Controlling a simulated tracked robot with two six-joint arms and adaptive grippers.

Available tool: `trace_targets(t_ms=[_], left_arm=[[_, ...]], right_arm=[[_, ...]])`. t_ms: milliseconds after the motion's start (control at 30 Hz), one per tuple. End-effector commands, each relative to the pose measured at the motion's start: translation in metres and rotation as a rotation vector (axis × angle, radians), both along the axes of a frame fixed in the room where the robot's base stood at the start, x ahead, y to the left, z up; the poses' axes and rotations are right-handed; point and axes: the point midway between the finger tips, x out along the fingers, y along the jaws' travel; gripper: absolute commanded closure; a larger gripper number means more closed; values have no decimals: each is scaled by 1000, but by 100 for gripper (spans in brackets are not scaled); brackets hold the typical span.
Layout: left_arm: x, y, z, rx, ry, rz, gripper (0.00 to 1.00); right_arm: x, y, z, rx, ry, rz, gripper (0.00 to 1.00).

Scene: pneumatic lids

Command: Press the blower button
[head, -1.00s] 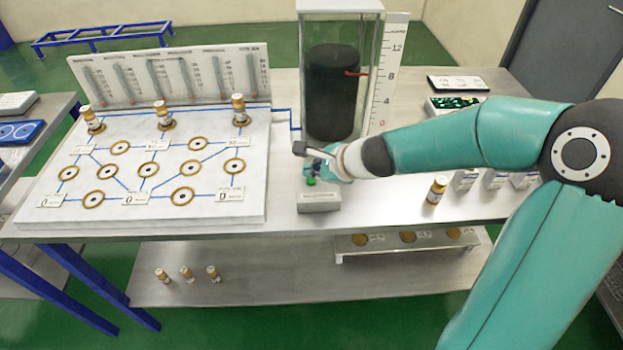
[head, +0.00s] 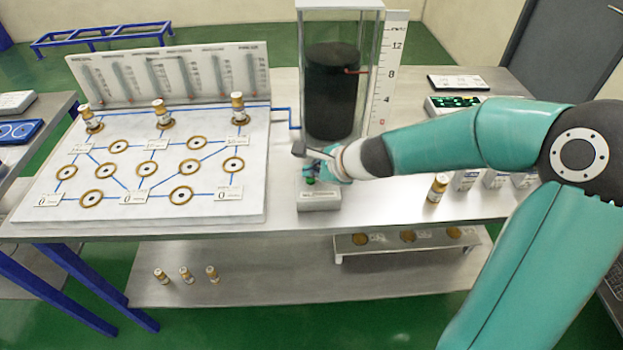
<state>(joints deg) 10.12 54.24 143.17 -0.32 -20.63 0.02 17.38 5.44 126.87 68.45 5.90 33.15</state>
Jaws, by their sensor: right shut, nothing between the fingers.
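The blower button is a small green button (head: 310,181) on top of a grey box (head: 319,200) at the table's front, below the glass tank. My right gripper (head: 312,173) is shut and empty. Its fingertips point down at the green button from just above it. I cannot tell whether they touch it, since the gripper partly hides the button. My left gripper is not in view.
A clear tank (head: 332,124) with a black cylinder (head: 332,90) stands behind the button box, with a scale (head: 392,75) beside it. A white board (head: 235,205) with brass ports lies to the left. A small vial (head: 437,188) and several boxes stand to the right.

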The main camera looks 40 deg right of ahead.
Motion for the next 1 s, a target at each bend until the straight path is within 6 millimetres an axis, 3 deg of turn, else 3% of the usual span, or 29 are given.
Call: trace_targets(t_ms=[1000], left_arm=[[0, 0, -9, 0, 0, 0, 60]], right_arm=[[0, 0, -9, 0, 0, 0, 100]])
